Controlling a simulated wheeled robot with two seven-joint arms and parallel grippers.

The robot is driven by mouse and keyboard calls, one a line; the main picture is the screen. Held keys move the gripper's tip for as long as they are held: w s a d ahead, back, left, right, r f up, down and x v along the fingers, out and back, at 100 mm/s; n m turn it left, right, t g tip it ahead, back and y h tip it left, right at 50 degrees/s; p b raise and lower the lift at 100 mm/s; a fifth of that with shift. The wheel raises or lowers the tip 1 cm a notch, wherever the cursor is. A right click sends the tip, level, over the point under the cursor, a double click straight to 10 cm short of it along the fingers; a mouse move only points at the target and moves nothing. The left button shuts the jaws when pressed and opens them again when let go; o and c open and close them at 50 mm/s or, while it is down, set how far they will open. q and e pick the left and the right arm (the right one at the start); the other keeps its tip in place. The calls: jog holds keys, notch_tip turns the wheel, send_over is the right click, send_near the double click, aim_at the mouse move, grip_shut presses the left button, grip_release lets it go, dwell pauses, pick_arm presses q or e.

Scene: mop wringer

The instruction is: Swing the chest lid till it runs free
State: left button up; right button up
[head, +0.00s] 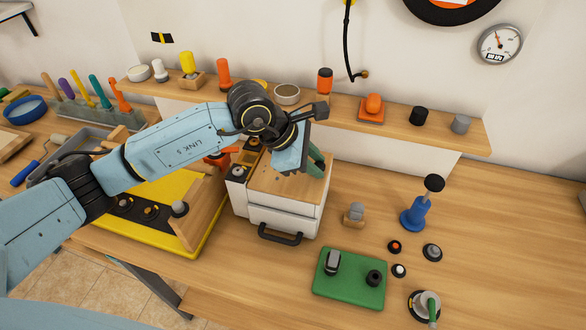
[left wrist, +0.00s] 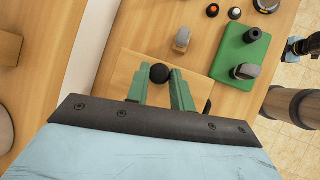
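The chest (head: 283,218) is a white box with a pale wooden lid (head: 283,180) on top and a black bar handle on its front. The lid lies about flat on the box. My left gripper (head: 316,160) is over the lid's right part, its green fingers pointing down. In the left wrist view a round black knob (left wrist: 160,74) sits between the green fingertips, which appear to touch it on both sides. The wooden lid (left wrist: 133,62) shows beneath. The gripper hides the knob in the head view. My right gripper is out of view.
A green board (head: 350,292) with two fittings lies front right of the chest. A grey-topped peg (head: 355,213) and a blue stand (head: 415,212) are to the right. A yellow tray (head: 150,238) adjoins on the left. A shelf (head: 440,128) runs behind.

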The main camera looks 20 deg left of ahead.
pick_arm(q)
jog(key=shift+w+a+r+p, duration=0.1)
jog(key=shift+a+r+p, duration=0.1)
jog(key=shift+r, duration=0.25)
jog(key=shift+a+r+p, duration=0.1)
jog(key=shift+r+p, duration=0.1)
jog(key=shift+r, duration=0.5)
jog(key=shift+a, duration=0.1)
jog(key=shift+a+r+p, duration=0.25)
jog(key=shift+r+p, duration=0.2)
jog(key=shift+r, duration=0.3)
jog(key=shift+a+r, duration=0.15)
jog(key=shift+r, duration=0.15)
jog(key=shift+a+r+p, duration=0.35)
jog(key=shift+a+r, duration=0.1)
jog(key=shift+r, duration=0.3)
jog(key=shift+a+r, duration=0.2)
